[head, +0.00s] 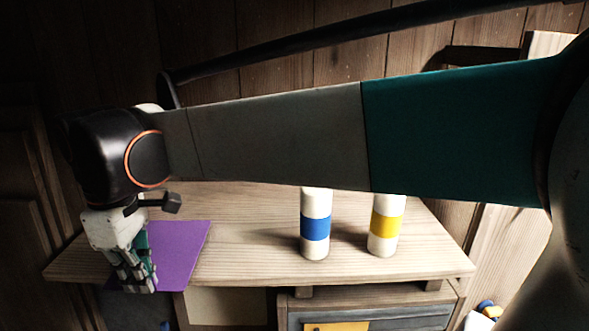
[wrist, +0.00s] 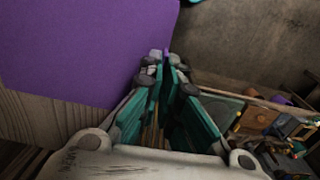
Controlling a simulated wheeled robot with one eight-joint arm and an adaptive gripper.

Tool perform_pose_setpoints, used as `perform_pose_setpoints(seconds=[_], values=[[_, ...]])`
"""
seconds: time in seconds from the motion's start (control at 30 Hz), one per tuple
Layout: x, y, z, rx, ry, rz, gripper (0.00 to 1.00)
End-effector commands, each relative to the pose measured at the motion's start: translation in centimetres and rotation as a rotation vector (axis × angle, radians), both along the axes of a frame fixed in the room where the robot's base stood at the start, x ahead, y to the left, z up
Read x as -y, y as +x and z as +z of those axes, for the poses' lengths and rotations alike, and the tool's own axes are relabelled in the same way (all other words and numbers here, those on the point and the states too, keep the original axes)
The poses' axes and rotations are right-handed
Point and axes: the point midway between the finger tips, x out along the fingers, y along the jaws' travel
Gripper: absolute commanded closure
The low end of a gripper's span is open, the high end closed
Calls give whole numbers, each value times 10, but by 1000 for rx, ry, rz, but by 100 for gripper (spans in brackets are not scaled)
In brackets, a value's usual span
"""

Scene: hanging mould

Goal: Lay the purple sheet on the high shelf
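The purple sheet (head: 180,250) shows flat and stiff at the left end of a pale wooden shelf (head: 255,255) in the head view. Its near part overlaps the shelf's front edge. I cannot tell whether it touches the boards. My gripper (head: 140,285) is at the sheet's front left, pointing down. In the wrist view the sheet (wrist: 85,45) fills the upper left, and my gripper's fingertips (wrist: 165,62) are close together at its edge, with a bit of purple between them. The gripper hides part of the sheet in the head view.
Two white bottles stand on the shelf, one with a blue band (head: 315,228) and one with a yellow band (head: 385,228). A dark rail (head: 300,42) runs along the plank wall behind. A cabinet (head: 370,315) is below. Bare shelf lies between sheet and bottles.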

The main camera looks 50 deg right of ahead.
Motion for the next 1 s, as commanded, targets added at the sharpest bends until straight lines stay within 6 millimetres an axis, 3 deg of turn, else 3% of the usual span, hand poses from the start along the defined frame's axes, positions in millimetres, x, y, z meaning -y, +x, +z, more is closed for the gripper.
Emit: perform_pose_setpoints(seconds=[0.67, 0.7, 0.77, 1.0], values=[[3, 3, -12, 0, 0, -7, 100], [3, 3, -11, 0, 0, -7, 87], [3, 3, -11, 0, 0, -7, 74], [2, 2, -11, 0, 0, -7, 72]])
